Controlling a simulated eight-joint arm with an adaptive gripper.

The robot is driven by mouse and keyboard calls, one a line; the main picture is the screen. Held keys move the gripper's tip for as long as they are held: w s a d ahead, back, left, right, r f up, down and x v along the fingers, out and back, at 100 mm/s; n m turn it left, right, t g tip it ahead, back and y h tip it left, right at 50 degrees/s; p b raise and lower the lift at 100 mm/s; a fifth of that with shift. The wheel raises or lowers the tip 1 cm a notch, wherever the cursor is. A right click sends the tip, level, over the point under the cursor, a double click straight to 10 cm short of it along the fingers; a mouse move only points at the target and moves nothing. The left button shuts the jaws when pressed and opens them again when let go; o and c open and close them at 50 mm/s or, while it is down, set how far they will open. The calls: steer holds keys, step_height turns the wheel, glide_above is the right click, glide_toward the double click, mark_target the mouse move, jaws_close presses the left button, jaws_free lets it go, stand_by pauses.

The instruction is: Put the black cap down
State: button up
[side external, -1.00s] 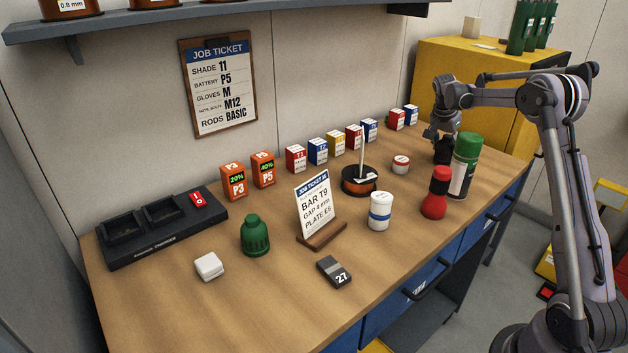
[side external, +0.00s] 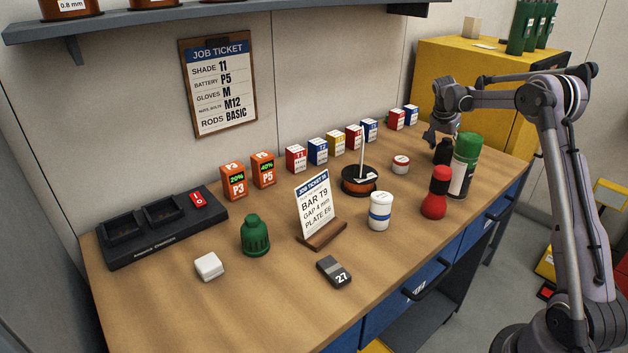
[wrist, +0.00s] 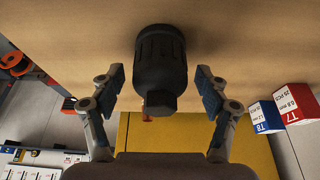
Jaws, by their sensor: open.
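The black cap (side external: 443,151) stands on the wooden bench near its far right end, just left of the green spray can. In the wrist view the black cap (wrist: 160,72) lies between the two fingers and fills the upper middle. My gripper (side external: 437,136) is just above and beside the cap in the side view. In the wrist view my gripper (wrist: 160,88) is open, with a gap between each finger and the cap. The cap's base is partly hidden by the green can in the side view.
The green spray can (side external: 466,166) and a red bottle (side external: 435,192) stand close by. A white-and-red round tin (side external: 401,164) and small red and blue boxes (side external: 397,119) are to the left. The front middle of the bench (side external: 290,310) is clear.

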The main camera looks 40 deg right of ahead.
steer(key=v, duration=1.2)
steer(key=a+r+n+t, duration=0.2)
steer(key=a+r+n, duration=0.15)
steer(key=a, duration=0.85)
steer(key=s+a+f+n+t+y, duration=0.15)
steer(key=s+a+n, duration=0.3)
steer(key=a, duration=0.45)
steer(key=s+a+f+n+t+y, duration=0.15)
steer(key=s+a+n, duration=0.3)
steer(key=a, duration=0.45)
steer(key=s+a+f+n+t+y, duration=0.1)
steer(key=s+a+f+n+t, duration=0.1)
steer(key=s+a+f+n, duration=0.3)
steer(key=s+a+f, duration=0.1)
steer(key=s+a, duration=0.2)
steer(key=a, duration=0.1)
steer(key=shift+y, duration=0.3)
steer(key=shift+a+n, duration=0.1)
steer(key=shift+n, duration=0.15)
